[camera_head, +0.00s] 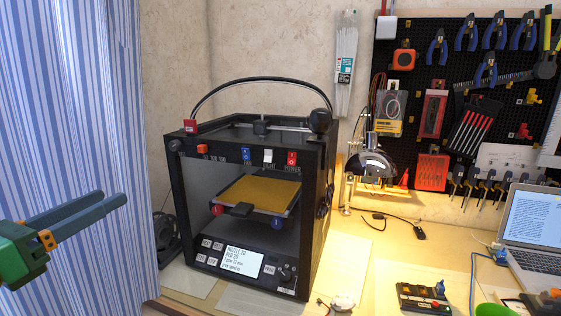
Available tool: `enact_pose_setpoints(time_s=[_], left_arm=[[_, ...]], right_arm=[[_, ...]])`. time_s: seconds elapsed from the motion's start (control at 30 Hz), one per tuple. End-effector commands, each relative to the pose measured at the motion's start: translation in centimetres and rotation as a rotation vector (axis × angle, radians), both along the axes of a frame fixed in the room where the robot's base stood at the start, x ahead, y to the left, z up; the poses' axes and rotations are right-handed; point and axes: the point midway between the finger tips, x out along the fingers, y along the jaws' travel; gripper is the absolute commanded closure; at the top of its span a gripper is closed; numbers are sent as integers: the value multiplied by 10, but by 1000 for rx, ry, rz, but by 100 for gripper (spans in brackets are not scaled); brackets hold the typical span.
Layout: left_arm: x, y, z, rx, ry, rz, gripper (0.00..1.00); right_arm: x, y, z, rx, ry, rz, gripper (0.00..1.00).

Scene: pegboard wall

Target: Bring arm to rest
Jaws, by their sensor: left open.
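My left gripper (122,201) comes in at the left edge, in front of the blue-striped curtain. Its two long grey-blue fingers point right, towards the printer, with a gap between them. It is open, holds nothing and appears apart from everything.
A black 3D printer (235,243) with a yellow bed plate (257,193) stands on the desk, right of my left gripper. A striped curtain (75,120) hangs at the left. A laptop (528,225), a lamp (372,165) and a tool-filled pegboard (470,85) are at the right.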

Motion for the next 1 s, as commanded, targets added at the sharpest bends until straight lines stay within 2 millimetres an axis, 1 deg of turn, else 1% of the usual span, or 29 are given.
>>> enact_pose_setpoints(time_s=[0.27,0.37,0.47,0.57,0.67,0.7,0.77,0.8,0.83,0.87,0.9,0.97,1.0], left_arm=[[24,-22,-38,-252,101,-21,48],[34,-32,-60,-400,162,-17,48],[43,-43,-90,-598,245,8,48],[49,-52,-129,-844,350,65,48],[46,-59,-181,-1164,483,187,48],[41,-61,-208,-1317,545,267,48],[26,-63,-252,-1559,635,425,48],[11,-63,-282,-1712,686,550,48],[-1,-64,-303,-1817,717,650,48],[-14,-64,-321,-1909,740,748,48],[-32,-66,-343,-2015,763,877,48],[-60,-68,-371,-2146,780,1065,48],[-79,-71,-387,-2219,783,1186,48]], right_arm=[[3,0,0,0,-6,0,0],[3,0,0,1,-7,0,0],[3,0,0,0,-6,0,0],[3,0,0,0,-6,0,0],[3,0,0,0,-5,0,0],[3,0,0,0,-5,0,0],[3,0,0,-1,-5,0,0],[3,-1,0,-1,-5,0,0],[3,-1,0,-1,-5,0,0],[3,-1,0,-1,-5,0,0],[3,-1,0,-1,-5,0,0],[2,-1,0,-1,-4,0,0],[2,-1,0,-1,-4,0,0]])
